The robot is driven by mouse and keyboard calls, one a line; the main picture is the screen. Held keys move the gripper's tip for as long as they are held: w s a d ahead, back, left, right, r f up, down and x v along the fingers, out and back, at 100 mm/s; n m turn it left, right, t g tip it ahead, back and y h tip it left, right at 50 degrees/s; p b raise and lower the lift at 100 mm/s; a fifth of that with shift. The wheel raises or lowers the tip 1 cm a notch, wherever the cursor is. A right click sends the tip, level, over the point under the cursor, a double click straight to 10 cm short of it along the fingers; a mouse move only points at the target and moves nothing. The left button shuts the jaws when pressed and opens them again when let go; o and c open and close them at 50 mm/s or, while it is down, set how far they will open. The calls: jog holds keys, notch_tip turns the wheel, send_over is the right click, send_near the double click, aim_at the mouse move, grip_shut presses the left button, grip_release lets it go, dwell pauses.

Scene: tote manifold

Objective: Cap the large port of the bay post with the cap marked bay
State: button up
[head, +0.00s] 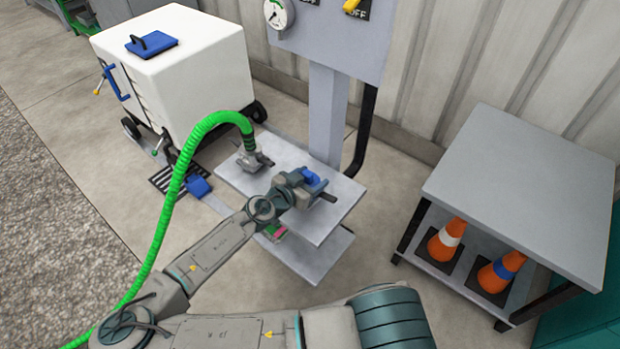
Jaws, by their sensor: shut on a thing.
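My gripper (316,186) is over the upper grey shelf (335,212) in front of the grey post (326,112). It is shut on a blue thing (312,178), perhaps a cap. Its marking cannot be read, and my gripper hides part of it. Whether it touches the shelf is unclear. A green ribbed hose (180,165) ends in a grey coupling (254,161) at the shelf's back left. The post carries a grey panel (325,35) with a gauge and a yellow switch. I cannot make out a large port on the post.
A grey table (525,185) at the right has two orange cones below. The hose runs left of my arm. A small pink and green thing (275,232) shows near the lower shelf.

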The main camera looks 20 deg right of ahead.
jog(key=o, duration=1.2)
jog(key=shift+c, duration=0.2)
jog(key=v, duration=1.3)
jog(key=shift+s+a, duration=0.25)
jog(key=shift+a, duration=0.1)
